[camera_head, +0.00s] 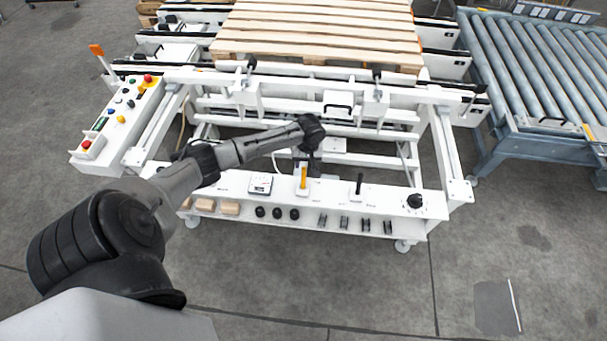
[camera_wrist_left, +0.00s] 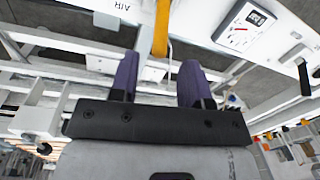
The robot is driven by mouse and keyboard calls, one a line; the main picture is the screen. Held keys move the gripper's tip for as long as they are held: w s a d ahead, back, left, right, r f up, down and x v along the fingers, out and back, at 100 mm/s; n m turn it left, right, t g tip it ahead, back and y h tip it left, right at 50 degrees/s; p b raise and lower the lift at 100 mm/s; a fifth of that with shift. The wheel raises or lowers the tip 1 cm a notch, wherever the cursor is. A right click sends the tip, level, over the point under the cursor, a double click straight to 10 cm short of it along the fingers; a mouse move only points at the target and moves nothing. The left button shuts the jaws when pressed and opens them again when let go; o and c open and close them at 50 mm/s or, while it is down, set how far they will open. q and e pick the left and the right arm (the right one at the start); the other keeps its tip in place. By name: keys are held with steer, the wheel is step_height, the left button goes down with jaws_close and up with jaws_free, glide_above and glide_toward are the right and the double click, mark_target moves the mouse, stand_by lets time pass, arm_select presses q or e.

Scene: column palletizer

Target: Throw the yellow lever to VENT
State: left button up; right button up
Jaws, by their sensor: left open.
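The yellow lever (camera_head: 304,177) stands on the white front panel (camera_head: 335,190) of the palletizer, pointing roughly upright. My left gripper (camera_head: 311,160) is just behind and above it, pointing down. In the left wrist view, the lever (camera_wrist_left: 161,30) shows as a yellow bar whose end lies between the two purple fingertips of my open left gripper (camera_wrist_left: 160,68), with a gap on each side. I cannot tell how deep it sits between them. A label reading AIR is beside the lever; I cannot read VENT. My right gripper is not in view.
On the same panel are a white gauge box (camera_head: 261,184), a black lever (camera_head: 358,184) and a black knob (camera_head: 414,201). A button console (camera_head: 118,118) stands at left. Wooden pallets (camera_head: 318,35) lie behind, and a roller conveyor (camera_head: 540,70) is at right. The front floor is clear.

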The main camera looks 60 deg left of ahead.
mark_target(303, 173)
arm_select(q)
steer(key=shift+s+a+f+b, duration=0.15)
steer(key=shift+f+b, duration=0.2)
steer(key=shift+f, duration=1.4)
steer(key=shift+s+d+f+b, duration=0.1)
steer(key=shift+f+b, duration=0.25)
steer(key=shift+f, duration=1.35)
steer(key=shift+c, duration=1.4)
jaws_close()
